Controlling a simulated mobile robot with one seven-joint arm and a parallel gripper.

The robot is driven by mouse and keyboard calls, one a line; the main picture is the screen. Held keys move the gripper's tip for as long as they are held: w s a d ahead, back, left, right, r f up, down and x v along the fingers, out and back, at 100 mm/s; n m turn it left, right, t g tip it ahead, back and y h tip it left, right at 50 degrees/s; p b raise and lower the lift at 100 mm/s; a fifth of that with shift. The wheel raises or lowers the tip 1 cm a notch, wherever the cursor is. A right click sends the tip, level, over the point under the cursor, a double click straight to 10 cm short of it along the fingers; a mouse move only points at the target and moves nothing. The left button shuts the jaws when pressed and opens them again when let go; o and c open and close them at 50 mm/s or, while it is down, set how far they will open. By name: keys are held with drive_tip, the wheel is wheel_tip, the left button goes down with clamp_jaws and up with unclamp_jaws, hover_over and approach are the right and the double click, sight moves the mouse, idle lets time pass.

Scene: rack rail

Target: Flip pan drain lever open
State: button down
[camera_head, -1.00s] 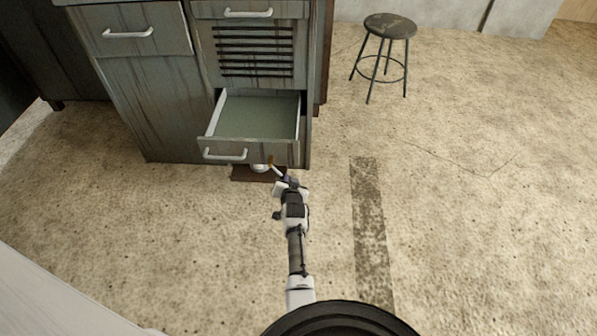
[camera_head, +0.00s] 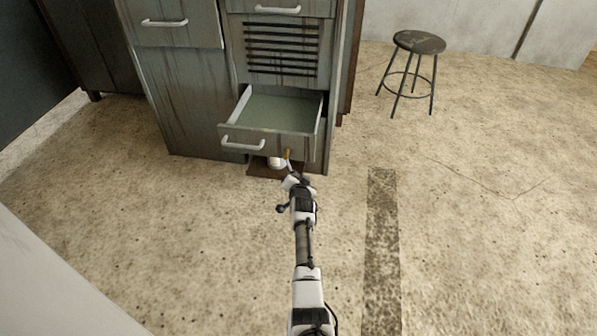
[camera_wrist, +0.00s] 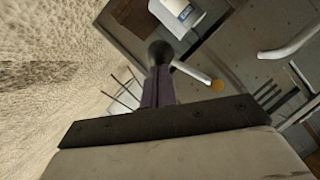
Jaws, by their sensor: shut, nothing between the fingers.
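The pan drain lever shows as a short pale bar with an orange tip (camera_head: 288,154) under the front of the open grey drawer (camera_head: 268,146). In the wrist view the lever (camera_wrist: 196,75) slants down right to its orange knob, just right of my fingers. My gripper (camera_head: 291,177) is low under the drawer front. In the wrist view its dark fingers (camera_wrist: 160,85) are together with nothing between them. A dark round part at their far end hides the lever's inner end. I cannot tell whether the fingers touch the lever.
A white container (camera_head: 276,162) stands on a brown board (camera_head: 262,171) under the drawer; it also shows in the wrist view (camera_wrist: 178,14). The drawer's white handle (camera_head: 242,145) juts forward. A dark stool (camera_head: 419,43) stands back right.

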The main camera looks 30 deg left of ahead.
drive_tip(key=shift+s+a+f+m+y+b, duration=0.1)
drive_tip(key=shift+a+f+m+y+b, duration=0.3)
drive_tip(key=shift+b, duration=0.45)
drive_tip(key=shift+s+a+f, duration=0.1)
drive_tip(key=shift+a+f, duration=0.1)
drive_tip(key=shift+a, duration=0.1)
